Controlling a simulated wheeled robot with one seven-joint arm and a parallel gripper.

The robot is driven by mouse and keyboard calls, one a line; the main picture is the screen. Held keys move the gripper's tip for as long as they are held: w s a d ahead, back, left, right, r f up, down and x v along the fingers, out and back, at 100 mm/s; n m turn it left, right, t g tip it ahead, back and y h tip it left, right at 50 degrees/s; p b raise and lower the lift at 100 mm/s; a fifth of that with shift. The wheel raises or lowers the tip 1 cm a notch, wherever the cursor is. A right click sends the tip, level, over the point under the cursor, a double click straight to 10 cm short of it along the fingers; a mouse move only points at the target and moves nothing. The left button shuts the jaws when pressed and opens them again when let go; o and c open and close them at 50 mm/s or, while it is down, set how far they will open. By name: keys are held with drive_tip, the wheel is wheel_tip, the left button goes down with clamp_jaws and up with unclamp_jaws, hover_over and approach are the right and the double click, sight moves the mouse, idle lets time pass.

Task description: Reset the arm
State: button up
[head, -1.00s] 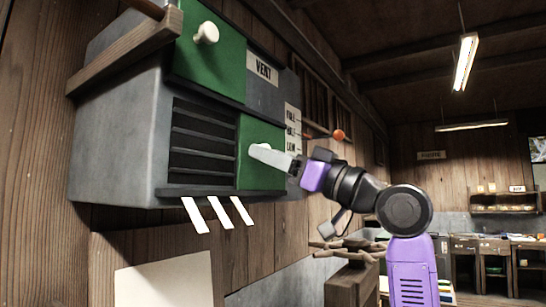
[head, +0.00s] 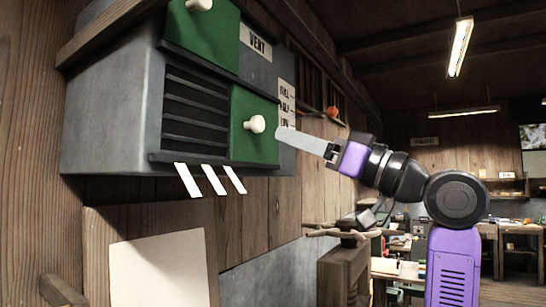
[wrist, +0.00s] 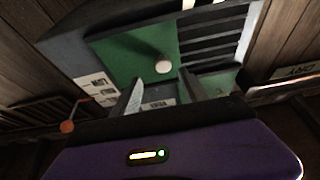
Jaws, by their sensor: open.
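My gripper (head: 283,138) is open and empty, just to the right of the grey vent box (head: 110,120) in the head view. The box carries a lower green panel (head: 263,146) with a pale round knob (head: 254,124). The fingertips are apart from this knob. In the wrist view, my gripper's fingers (wrist: 160,92) show below the green panel (wrist: 125,52) and its knob (wrist: 163,67), with a gap between them. An upper green panel (head: 207,40) with its own knob (head: 199,5) sits higher on the box.
Dark louvres (head: 195,112) lie left of the lower panel, with white strips (head: 212,180) hanging beneath. An orange-red ball-ended lever (head: 333,112) stands behind my gripper, beside a scale plate (head: 287,105). A wooden stand with branching pegs (head: 340,232) is below my arm. The room at right is open.

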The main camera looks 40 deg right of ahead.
drive_tip(key=s+d+r+m+t+h, duration=0.2)
drive_tip(key=s+d+r+t+h, duration=0.1)
drive_tip(key=r+t, duration=0.1)
drive_tip(key=w+d+f+m+t+h, duration=0.1)
drive_tip(key=d+f+m+h, duration=0.4)
drive_tip(key=f, duration=0.3)
drive_tip(key=s+a+f+m+g+h, duration=0.1)
drive_tip(key=a+f+m+g+h, duration=0.2)
drive_tip(key=f, duration=1.1)
drive_tip(key=s+a+f+m+h, duration=0.15)
drive_tip(key=f+h, duration=0.35)
drive_tip(key=f, duration=0.8)
drive_tip(key=s+a+f+n+g+y, duration=0.2)
drive_tip(key=s+a+f, duration=0.35)
drive_tip(key=f, duration=0.35)
drive_tip(key=s+a+f+n+g+y, duration=0.15)
drive_tip(key=s+a+f, duration=0.25)
drive_tip(key=a+f, duration=0.4)
drive_tip(key=s+a+f+n+g+y, duration=0.2)
drive_tip(key=s+f, duration=0.4)
drive_tip(key=s, duration=0.3)
drive_tip(key=s+a+f+n+g+y, duration=0.2)
drive_tip(key=s+a+f+g+y, duration=0.1)
drive_tip(key=s+a+f, duration=0.2)
drive_tip(key=s+f, duration=0.2)
drive_tip(key=s, duration=0.2)
drive_tip(key=shift+s+a, duration=0.3)
